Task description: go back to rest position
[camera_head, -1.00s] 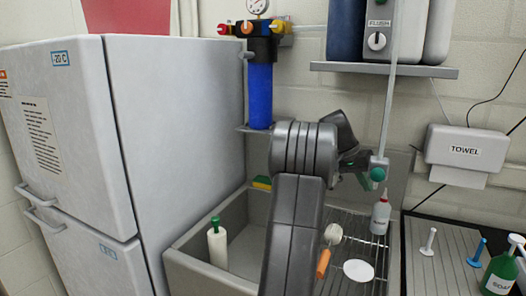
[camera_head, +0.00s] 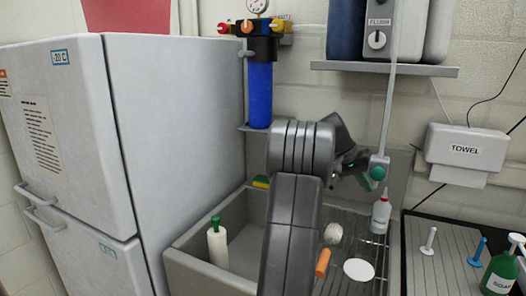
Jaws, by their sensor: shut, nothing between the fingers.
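My gripper (camera_head: 366,172) is at the end of my grey arm, in the middle of the view. I cannot tell whether the gripper touches the fitting. The gripper is shut with nothing visible held. My arm hides part of the sink (camera_head: 184,264) and the wall behind it.
A white squeeze bottle (camera_head: 381,215), an orange-handled brush (camera_head: 322,262) and a white disc (camera_head: 358,270) are on the sink's rack below. A green-capped bottle (camera_head: 217,245) stands at left. A shelf (camera_head: 385,69) is above; a fridge (camera_head: 175,150) bounds the left.

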